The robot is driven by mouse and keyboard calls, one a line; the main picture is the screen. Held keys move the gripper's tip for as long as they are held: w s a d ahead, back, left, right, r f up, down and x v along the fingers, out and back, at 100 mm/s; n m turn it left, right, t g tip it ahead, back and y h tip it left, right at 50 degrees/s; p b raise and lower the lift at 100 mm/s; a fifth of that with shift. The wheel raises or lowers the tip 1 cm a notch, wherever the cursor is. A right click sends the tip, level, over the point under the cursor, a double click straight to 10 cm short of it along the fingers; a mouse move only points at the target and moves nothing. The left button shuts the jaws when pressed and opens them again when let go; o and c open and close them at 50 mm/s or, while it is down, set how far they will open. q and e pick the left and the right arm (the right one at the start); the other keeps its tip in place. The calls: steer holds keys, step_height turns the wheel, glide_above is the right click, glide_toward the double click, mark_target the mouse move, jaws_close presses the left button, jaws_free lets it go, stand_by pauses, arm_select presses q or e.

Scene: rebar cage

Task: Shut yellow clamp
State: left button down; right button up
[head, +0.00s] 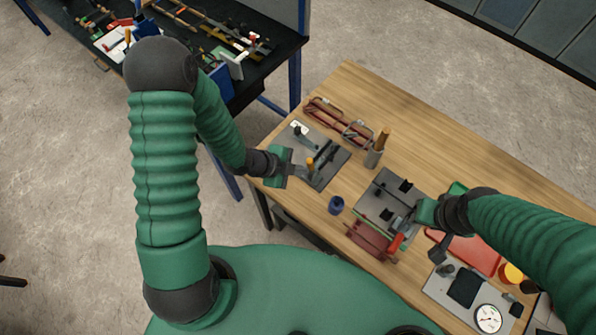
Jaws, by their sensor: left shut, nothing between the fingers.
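The yellow clamp (310,163) shows as a small yellow-orange handle standing on a dark grey plate (325,180) at the left end of the wooden table. My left gripper (304,173) is shut and empty, with its fingertips right beside the yellow handle; I cannot tell if they touch it. The clamp's lower parts are too small and partly hidden to read its position. My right gripper (408,222) is over a second grey plate (372,204), close to a red handle (397,243); its finger opening is not clear.
Red-brown racks (338,120) and a cup with a wooden-handled tool (375,155) stand behind the plates. A blue cup (336,205) is near the front edge. A red tray (475,252) and a dial gauge (488,318) are at right. The back of the table is clear.

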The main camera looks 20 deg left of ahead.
arm_select(q)
steer(key=shift+d, duration=0.15)
steer(key=w+p, duration=0.1)
steer(key=p, duration=0.1)
steer(key=d+r+g+p, duration=0.1)
steer(key=p, duration=0.2)
steer(key=shift+w+r, duration=0.2)
steer(key=shift+w, duration=0.2)
steer(key=shift+w+f, duration=0.1)
steer(key=shift+w, duration=0.1)
steer(key=shift+a, duration=0.1)
